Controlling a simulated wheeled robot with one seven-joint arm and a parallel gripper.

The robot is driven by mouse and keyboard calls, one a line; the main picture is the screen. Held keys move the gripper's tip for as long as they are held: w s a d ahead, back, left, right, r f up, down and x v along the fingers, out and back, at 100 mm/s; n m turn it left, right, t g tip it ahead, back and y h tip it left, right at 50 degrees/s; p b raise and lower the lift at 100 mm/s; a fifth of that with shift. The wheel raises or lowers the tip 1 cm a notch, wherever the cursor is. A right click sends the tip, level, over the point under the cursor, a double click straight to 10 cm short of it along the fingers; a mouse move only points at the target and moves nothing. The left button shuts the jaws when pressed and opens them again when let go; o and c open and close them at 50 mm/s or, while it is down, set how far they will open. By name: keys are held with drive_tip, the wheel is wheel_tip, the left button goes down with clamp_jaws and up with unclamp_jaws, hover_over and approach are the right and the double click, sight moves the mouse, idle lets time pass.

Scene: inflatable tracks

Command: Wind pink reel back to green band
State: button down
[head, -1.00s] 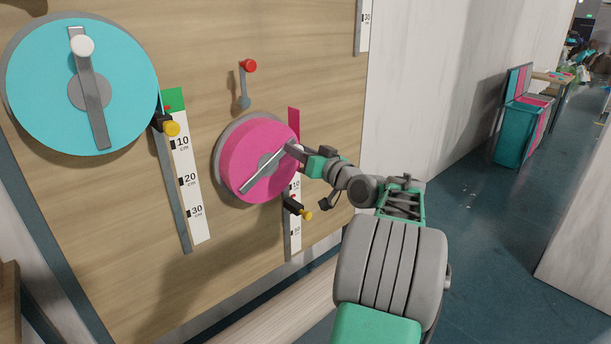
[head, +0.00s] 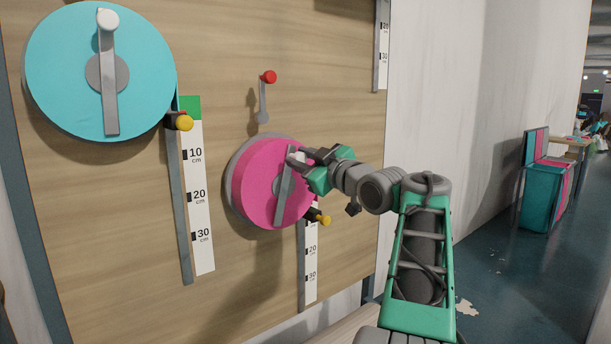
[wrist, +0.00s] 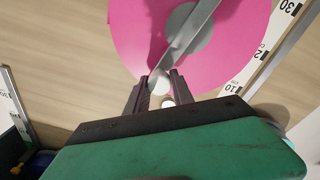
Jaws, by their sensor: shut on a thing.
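The pink reel (head: 256,190) is mounted on the wooden board, with a grey crank bar (head: 285,190) across its face. My gripper (head: 298,160) is shut on the white crank knob at the bar's upper end. In the wrist view the knob (wrist: 160,86) sits between the fingers, with the pink reel (wrist: 130,40) behind. A yellow-tipped pointer (head: 323,219) stands at the pink reel's scale (head: 309,270), above the 20 mark. The upper part of that scale is hidden behind the reel and arm. No green band shows on it.
A cyan reel (head: 60,80) hangs at the upper left. Its scale (head: 200,220) has a green band (head: 190,106) on top, with a yellow-tipped pointer (head: 182,122) just below. A red-knobbed lever (head: 263,95) sticks out above the pink reel.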

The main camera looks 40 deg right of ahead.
drive_tip(key=shift+a+n+b, duration=0.25)
drive_tip(key=shift+n+b, duration=0.15)
drive_tip(key=shift+n, duration=0.1)
drive_tip(key=shift+r, duration=0.1)
drive_tip(key=c, duration=1.1)
unclamp_jaws()
drive_tip(key=s, duration=0.7)
drive_tip(key=shift+s+f, duration=0.25)
drive_tip(key=shift+s, duration=0.15)
